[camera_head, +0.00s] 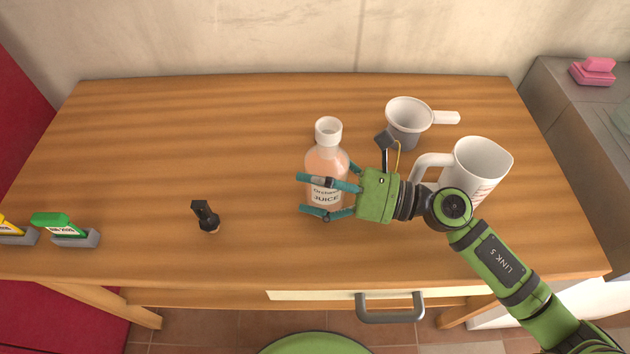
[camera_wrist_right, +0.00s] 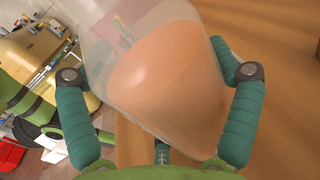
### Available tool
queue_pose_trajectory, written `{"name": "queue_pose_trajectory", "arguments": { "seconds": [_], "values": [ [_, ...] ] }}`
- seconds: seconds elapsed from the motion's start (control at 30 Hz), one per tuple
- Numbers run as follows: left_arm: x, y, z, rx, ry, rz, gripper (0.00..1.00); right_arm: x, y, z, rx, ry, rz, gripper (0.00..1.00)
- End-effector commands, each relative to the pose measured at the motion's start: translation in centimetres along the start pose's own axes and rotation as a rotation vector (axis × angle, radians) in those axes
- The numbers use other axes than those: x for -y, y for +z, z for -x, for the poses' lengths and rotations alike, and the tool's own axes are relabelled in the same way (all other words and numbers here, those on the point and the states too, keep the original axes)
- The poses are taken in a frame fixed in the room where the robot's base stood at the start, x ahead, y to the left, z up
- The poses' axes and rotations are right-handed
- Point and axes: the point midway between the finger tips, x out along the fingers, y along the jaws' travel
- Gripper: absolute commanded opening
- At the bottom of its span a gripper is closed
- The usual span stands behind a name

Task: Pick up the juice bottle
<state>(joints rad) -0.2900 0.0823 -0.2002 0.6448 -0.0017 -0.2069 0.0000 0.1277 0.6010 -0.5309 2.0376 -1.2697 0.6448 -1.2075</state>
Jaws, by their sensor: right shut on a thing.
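The juice bottle (camera_head: 327,161) is clear with a white cap, pinkish-orange juice and a label reading "JUICE". It stands upright, or nearly so, at the middle of the wooden table; I cannot tell whether its base touches the wood. My right gripper (camera_head: 328,196) comes in from the right and is shut on the bottle, its teal fingers around the lower body. In the right wrist view the bottle (camera_wrist_right: 165,80) fills the space between the two fingers (camera_wrist_right: 165,125). My left gripper is not in view.
A small black stamp-like object (camera_head: 206,216) is left of the bottle. Green (camera_head: 66,228) and yellow (camera_head: 14,230) items lie at the left edge. The table's back left (camera_head: 200,125) is clear.

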Motion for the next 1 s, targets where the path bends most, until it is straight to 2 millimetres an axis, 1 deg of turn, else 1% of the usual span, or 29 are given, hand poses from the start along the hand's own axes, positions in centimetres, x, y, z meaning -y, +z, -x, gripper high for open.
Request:
{"name": "queue_pose_trajectory", "arguments": {
  "seconds": [0.03,0.13,0.17,0.2,0.27,0.37,0.43,0.5,0.63,0.73,0.83,1.0],
  "values": [
    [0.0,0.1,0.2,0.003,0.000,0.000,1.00,0.0,1.0,0.0,0.003,0.001,0.007,0.40],
    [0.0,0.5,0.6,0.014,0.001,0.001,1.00,0.0,3.0,0.0,0.003,0.001,0.010,0.40],
    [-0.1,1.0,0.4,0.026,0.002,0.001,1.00,-0.1,3.2,0.4,0.001,0.000,0.008,0.40],
    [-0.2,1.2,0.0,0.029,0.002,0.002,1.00,-0.3,3.3,1.5,-0.002,-0.001,0.006,0.40],
    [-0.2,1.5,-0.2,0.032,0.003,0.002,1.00,-0.7,4.0,2.8,-0.004,0.000,0.006,0.40],
    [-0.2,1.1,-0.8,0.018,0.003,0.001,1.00,-1.3,5.4,5.2,-0.005,0.001,0.005,0.40],
    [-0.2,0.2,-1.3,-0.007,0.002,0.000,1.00,-1.7,6.3,6.8,-0.005,0.000,0.004,0.40],
    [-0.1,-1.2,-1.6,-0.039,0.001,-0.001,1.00,-1.9,7.1,8.0,-0.003,-0.002,0.003,0.40],
    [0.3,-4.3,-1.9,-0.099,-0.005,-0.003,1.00,-2.3,8.3,9.7,-0.001,0.000,0.001,0.40],
    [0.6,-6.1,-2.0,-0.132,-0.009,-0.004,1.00,-2.4,8.9,10.5,0.001,-0.002,0.000,0.40],
    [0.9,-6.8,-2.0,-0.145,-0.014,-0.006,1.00,-2.6,9.3,11.0,0.001,-0.001,0.001,0.40],
    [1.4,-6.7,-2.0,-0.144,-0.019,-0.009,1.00,-2.7,9.6,11.3,0.002,0.001,0.002,0.40]
  ]
}}
